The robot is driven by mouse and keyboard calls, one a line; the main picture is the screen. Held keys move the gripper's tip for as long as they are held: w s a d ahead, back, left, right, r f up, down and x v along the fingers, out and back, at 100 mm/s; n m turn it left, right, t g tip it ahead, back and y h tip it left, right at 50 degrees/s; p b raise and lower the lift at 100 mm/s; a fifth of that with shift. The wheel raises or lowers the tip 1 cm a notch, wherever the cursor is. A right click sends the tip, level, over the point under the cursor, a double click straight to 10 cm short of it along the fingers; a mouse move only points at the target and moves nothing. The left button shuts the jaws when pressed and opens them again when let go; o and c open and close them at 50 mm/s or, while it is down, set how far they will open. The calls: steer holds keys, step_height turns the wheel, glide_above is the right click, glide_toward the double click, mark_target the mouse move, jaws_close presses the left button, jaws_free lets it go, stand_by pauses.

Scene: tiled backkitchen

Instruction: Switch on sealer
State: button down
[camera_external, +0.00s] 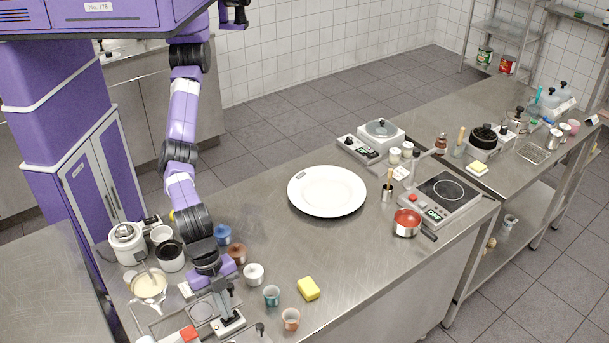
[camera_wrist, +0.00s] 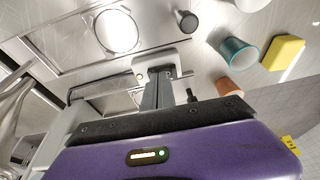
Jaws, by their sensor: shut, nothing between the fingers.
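The machine that looks like the sealer stands at the front left of the counter, below my gripper. It has a steel frame with a round opening (camera_external: 201,311) and a pale switch block (camera_external: 230,325) beside it. In the wrist view the round opening (camera_wrist: 116,31) is at upper left and the pale block (camera_wrist: 178,56) is just beyond my fingertips. My gripper (camera_external: 226,311) points down at this block, shut and empty; its fingers (camera_wrist: 160,72) show at centre in the wrist view. The fingers hide part of the block, so contact and switch position cannot be told.
A teal cup (camera_external: 272,296), a copper cup (camera_external: 291,319) and a yellow sponge (camera_external: 308,289) stand right of the machine. A white lidded pot (camera_external: 254,274) and a bowl of cream (camera_external: 149,284) are close by. A large white plate (camera_external: 327,191) lies farther back.

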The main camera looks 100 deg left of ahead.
steer(key=shift+w+a, duration=0.2)
steer(key=shift+r, duration=0.15)
steer(key=shift+r+p, duration=0.25)
steer(key=shift+p, duration=0.2)
steer(key=r+p, duration=0.3)
steer(key=r, duration=0.1)
steer(key=shift+s+d+r, duration=0.1)
steer(key=shift+s+d, duration=0.1)
steer(key=shift+s, duration=0.1)
steer(key=s+r+b, duration=0.1)
steer(key=s+r, duration=0.2)
steer(key=r, duration=0.5)
steer(key=shift+s+a+r+b, duration=0.2)
steer(key=shift+a+b, duration=0.05)
steer(key=shift+b, duration=0.1)
